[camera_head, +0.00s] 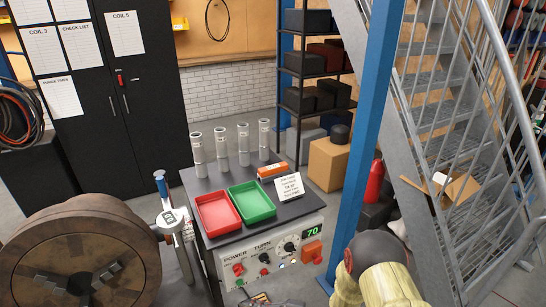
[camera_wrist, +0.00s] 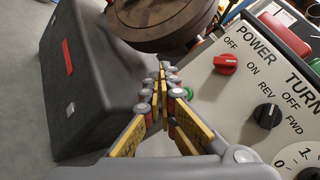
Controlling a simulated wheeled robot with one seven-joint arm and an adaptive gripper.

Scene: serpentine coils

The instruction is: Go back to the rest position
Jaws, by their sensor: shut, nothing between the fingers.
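My gripper (camera_wrist: 163,76) is shut and empty, its yellow-padded fingers together in the wrist view. A little of it shows at the bottom edge of the camera_head view (camera_head: 262,300), low in front of the control panel (camera_head: 275,262). In the wrist view the panel (camera_wrist: 222,92) lies to the right of the fingers, with a red POWER knob (camera_wrist: 226,63) and a black TURN knob (camera_wrist: 267,115). The fingers look apart from the knobs, though the exact gap cannot be told. My arm comes in from the lower right of the camera_head view.
A large wooden reel (camera_head: 45,262) stands left. A blue post (camera_head: 357,150) and metal stairs (camera_head: 440,100) stand right. A display reads 70 (camera_head: 312,232).

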